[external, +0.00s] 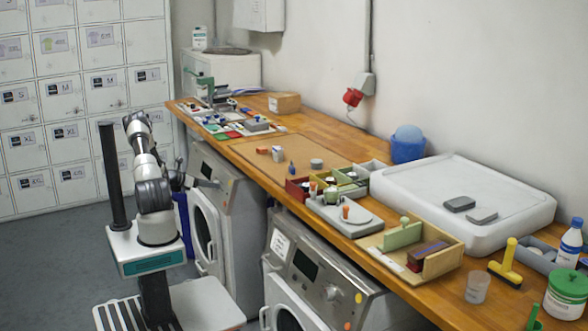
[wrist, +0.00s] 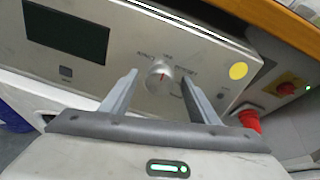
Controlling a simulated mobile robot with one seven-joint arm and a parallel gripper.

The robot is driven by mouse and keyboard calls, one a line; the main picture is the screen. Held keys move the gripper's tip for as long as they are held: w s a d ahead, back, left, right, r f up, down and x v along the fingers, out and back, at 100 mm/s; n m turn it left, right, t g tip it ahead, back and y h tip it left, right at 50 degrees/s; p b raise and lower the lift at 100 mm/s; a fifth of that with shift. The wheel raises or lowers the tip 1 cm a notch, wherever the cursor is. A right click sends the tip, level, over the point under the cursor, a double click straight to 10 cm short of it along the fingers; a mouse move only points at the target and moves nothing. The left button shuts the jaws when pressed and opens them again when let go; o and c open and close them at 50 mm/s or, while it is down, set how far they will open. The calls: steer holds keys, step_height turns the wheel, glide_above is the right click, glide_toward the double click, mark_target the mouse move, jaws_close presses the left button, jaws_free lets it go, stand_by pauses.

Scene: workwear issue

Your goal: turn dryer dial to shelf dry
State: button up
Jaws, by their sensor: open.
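The dryer dial (wrist: 158,73), a small round silver knob with a red mark, sits on a grey control panel (wrist: 120,62) in the wrist view. Printed labels surround it, too blurred to read surely. My gripper (wrist: 159,77) is open, with one finger on each side of the dial in the picture. I cannot tell whether the fingers touch it. In the external view my gripper (external: 204,183) is at the upper front of the left machine (external: 240,215), where the dial is hidden or too small to make out.
The panel has a dark display (wrist: 66,32) and a yellow round sticker (wrist: 238,71). A red knob-like part (wrist: 250,120) is at the right. A second machine (external: 305,278) stands nearer the camera. The wooden counter (external: 250,150) runs above both machines. Floor left of my base is clear.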

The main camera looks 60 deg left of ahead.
steer(key=shift+c, duration=0.3)
steer(key=c, duration=1)
steer(key=shift+f+m+b, duration=0.1)
steer(key=shift+m+b, duration=0.2)
steer(key=shift+b, duration=0.15)
steer(key=m+b, duration=0.2)
steer(key=m, duration=0.6)
steer(key=m+t+b, duration=0.1)
steer(key=m+b, duration=0.1)
steer(key=m, duration=0.6)
steer(key=shift+s+d+f+y, duration=0.1)
steer(key=shift+f+y, duration=0.05)
steer(key=shift+y, duration=0.15)
steer(key=shift+m, duration=0.5)
